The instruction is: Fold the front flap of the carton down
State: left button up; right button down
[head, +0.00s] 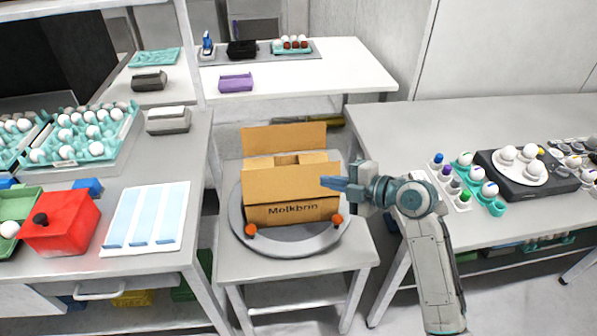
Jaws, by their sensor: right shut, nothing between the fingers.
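The brown cardboard carton (292,212), with dark lettering on its front, stands on a round grey turntable (240,228). Its back flap (285,139) stands up. The front flap (280,183) shows as a lighter band above the lettering; I cannot tell its exact tilt. A small part of the opening shows behind it. My right gripper (326,183) is shut and empty, its blue fingertips at the right part of the front flap in the picture. I cannot tell whether they touch it. My left gripper is out of view.
Orange knobs (250,230) sit on the turntable's front rim. A red box (62,222) and egg trays (120,128) fill the left table. The right table (390,130) is clear near the carton, with bottles and an egg scale (535,186) farther right.

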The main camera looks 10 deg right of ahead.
aim_at(287, 169)
jog(key=p+x, duration=0.1)
jog(key=x, duration=0.2)
jog(key=p+x, duration=0.2)
jog(key=x, duration=0.2)
jog(key=w+d+p+x, duration=0.1)
jog(key=x, duration=0.2)
jog(key=shift+w+a+f, duration=0.15)
jog(key=shift+w+f, duration=0.1)
jog(key=shift+w, duration=0.1)
jog(key=shift+w+f+p, duration=0.3)
jog(key=shift+w+f, duration=0.05)
jog(key=shift+w, duration=0.15)
jog(key=shift+w, duration=0.1)
